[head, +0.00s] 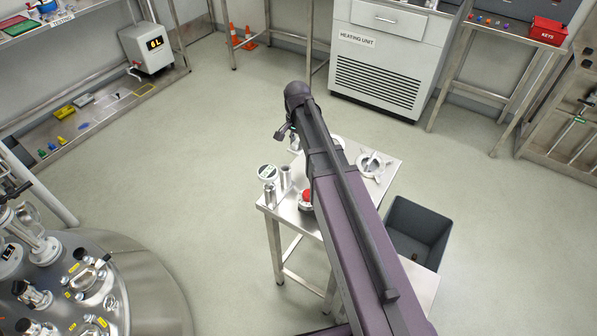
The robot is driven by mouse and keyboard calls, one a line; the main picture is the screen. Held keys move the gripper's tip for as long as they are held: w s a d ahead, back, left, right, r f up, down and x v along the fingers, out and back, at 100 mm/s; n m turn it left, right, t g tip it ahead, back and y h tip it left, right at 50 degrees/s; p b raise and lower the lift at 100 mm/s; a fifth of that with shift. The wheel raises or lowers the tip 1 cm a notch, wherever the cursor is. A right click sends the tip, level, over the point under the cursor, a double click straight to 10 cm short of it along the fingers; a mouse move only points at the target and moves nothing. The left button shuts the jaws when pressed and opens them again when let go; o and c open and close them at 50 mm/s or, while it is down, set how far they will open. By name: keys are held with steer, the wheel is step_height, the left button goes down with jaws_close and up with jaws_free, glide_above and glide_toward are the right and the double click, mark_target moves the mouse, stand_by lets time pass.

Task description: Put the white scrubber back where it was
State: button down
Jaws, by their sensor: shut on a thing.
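My gripper (284,132) hangs at the far end of my arm, above the back left of the small steel table (273,210). It is small in the head view and partly hidden by my arm. It is shut on a small pale thing (295,144), which fits the white scrubber, but its shape is hard to make out. A yellow outlined spot (144,90) on the low shelf at the left looks empty. A yellow block (65,112) and a grey-white block (84,100) lie on the same shelf.
The table holds a round gauge (267,172), metal cylinders (270,194), a red-topped item (306,196) and a metal clamp (374,164). A dark bin (420,228) stands right of it. A reactor vessel (130,290) fills the lower left. The floor between table and shelf is clear.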

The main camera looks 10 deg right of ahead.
steer(key=b, duration=0.6)
glide_above(297, 169)
step_height(297, 169, down, 6)
steer(key=shift+s+f, duration=0.1)
steer(key=shift+f, duration=0.05)
stand_by(0.5)
steer(key=shift+f+b, duration=1.9)
steer(key=shift+b, duration=0.15)
steer(key=shift+f, duration=0.1)
steer(key=c, duration=0.5)
jaws_free()
steer(key=shift+r, duration=0.2)
step_height(297, 169, up, 12)
steer(key=p, duration=1.2)
